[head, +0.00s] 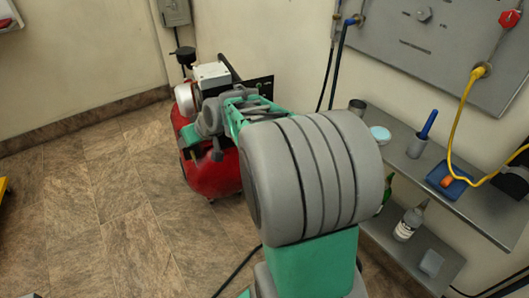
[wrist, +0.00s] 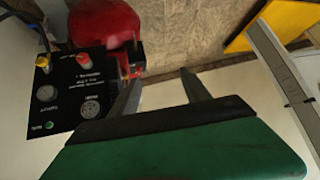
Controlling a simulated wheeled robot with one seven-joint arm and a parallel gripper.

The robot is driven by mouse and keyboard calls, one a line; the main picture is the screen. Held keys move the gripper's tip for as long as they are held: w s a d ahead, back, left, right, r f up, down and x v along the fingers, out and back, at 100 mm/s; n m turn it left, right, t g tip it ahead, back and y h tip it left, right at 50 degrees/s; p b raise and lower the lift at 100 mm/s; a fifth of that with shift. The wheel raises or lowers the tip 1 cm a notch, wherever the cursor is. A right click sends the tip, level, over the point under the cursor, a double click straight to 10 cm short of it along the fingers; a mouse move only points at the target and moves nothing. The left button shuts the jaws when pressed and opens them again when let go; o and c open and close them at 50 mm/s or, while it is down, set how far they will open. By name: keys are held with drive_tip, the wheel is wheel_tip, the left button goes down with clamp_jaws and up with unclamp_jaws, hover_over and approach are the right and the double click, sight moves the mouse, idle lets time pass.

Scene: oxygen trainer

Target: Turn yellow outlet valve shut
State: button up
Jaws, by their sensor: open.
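A black control panel (wrist: 72,95) fills the left of the wrist view. A small yellow valve knob (wrist: 43,62) sits at its upper left corner, beside a red knob (wrist: 83,59). My gripper (wrist: 158,82) is open and empty, with its two fingers apart to the right of the panel. The yellow knob is left of both fingers and not between them. In the head view, my arm reaches over the red compressor (head: 216,172). It hides the fingertips and much of the panel's front, and the yellow knob cannot be made out there.
A grey wall panel (head: 420,45) carries a red knob (head: 510,19) and a yellow hose (head: 460,115). A metal shelf (head: 480,215) with a bottle (head: 408,222) and small items stands right of my arm. The tiled floor (head: 90,210) at left is clear.

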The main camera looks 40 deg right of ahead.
drive_tip(key=w+d+f+m+t+b, duration=0.1)
drive_tip(key=w+d+f+t+b, duration=0.1)
drive_tip(key=w+d+f+b, duration=0.35)
drive_tip(key=w+d+f+m+t+b, duration=0.1)
drive_tip(key=w+d+f+t+b, duration=0.15)
drive_tip(key=d+f, duration=0.55)
drive_tip(key=s+d+f+m+t+h+b, duration=0.25)
drive_tip(key=d+f+b, duration=0.35)
drive_tip(key=d, duration=0.5)
drive_tip(key=s+d+f+m+t+h+b, duration=0.15)
drive_tip(key=d+f+h+b, duration=0.35)
drive_tip(key=d, duration=0.7)
drive_tip(key=w+d+f+y+b, duration=0.1)
drive_tip(key=w+b, duration=0.1)
drive_tip(key=w, duration=0.5)
drive_tip(key=shift+d, duration=0.2)
drive_tip(key=shift+f+y, duration=0.1)
drive_tip(key=shift+y, duration=0.15)
clamp_jaws()
